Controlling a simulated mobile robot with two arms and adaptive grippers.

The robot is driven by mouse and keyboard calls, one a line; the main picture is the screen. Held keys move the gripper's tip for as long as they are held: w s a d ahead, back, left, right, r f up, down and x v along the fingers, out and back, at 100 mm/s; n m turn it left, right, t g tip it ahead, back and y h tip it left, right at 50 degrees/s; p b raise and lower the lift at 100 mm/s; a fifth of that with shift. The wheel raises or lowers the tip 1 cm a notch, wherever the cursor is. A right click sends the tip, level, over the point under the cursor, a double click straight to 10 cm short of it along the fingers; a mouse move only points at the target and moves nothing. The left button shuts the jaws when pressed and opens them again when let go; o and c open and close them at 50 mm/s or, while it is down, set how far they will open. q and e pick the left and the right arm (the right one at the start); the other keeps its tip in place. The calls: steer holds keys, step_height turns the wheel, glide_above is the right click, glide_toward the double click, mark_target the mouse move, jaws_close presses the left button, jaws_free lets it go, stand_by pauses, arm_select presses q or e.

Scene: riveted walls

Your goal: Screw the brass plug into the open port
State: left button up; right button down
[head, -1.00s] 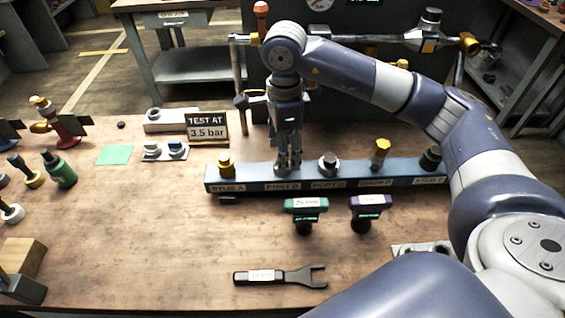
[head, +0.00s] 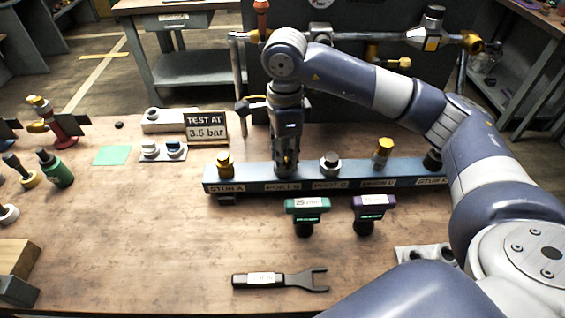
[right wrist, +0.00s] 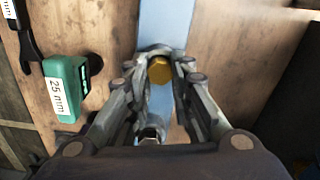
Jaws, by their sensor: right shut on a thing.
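The blue manifold bar (head: 340,177) lies across the middle of the bench, with labelled positions along its front. My right gripper (head: 285,168) points straight down over the position labelled PORT B. In the right wrist view its fingers (right wrist: 160,68) are closed around the brass plug (right wrist: 159,70), whose hexagonal top shows between the fingertips. In the head view the fingers hide the plug and the port, so I cannot tell how deep it sits. My left gripper is out of view.
A brass fitting (head: 225,166) stands left of my gripper and a silver one (head: 330,163) close to its right. A green 25 mm tool (head: 307,211) and a purple-topped tool (head: 372,212) stand in front. A wrench (head: 280,280) lies on clear bench near the front.

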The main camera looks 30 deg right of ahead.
steer(key=m, duration=0.3)
steer(key=c, duration=1.4)
jaws_free()
steer(key=shift+o, duration=0.2)
steer(key=shift+f, duration=0.1)
step_height(320, 180, up, 12)
